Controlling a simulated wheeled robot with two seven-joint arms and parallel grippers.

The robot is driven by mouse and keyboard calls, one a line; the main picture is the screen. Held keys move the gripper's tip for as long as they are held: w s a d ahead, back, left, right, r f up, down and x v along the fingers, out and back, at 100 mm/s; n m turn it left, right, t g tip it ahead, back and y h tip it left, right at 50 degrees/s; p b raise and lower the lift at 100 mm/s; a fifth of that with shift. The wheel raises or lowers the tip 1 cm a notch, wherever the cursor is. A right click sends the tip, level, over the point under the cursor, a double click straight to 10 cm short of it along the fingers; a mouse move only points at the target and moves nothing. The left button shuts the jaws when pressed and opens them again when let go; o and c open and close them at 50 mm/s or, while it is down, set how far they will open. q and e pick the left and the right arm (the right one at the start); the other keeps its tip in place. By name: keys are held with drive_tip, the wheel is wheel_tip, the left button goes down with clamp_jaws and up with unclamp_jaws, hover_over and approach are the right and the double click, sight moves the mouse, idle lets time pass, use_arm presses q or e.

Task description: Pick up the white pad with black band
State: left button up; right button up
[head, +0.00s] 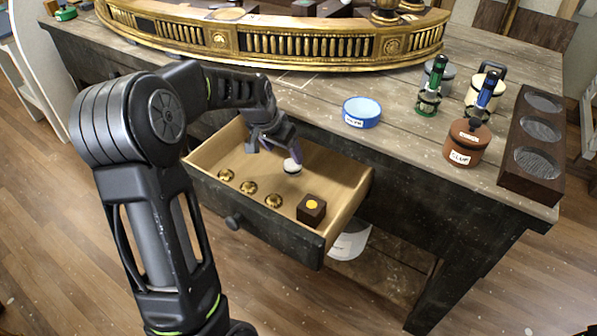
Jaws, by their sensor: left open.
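The white pad with black band (292,166) is a small round piece in the open drawer (343,203), towards its back. My left gripper (281,150) reaches down into the drawer from above. Its fingers are open and sit right at the pad, one on its near left and one behind or beside it. I cannot tell whether they touch the pad. My right gripper is not in view.
The drawer also holds several gold knobs and a dark wooden block (311,209) with a yellow dot.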

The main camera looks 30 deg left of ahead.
sight(292, 163)
use_arm(q)
drive_tip(key=shift+x, duration=1.25)
drive_tip(key=shift+w, duration=0.1)
drive_tip(key=x, duration=0.5)
drive_tip(key=shift+w, duration=0.3)
drive_tip(key=c, duration=1.4)
drive_tip(key=shift+r, duration=0.1)
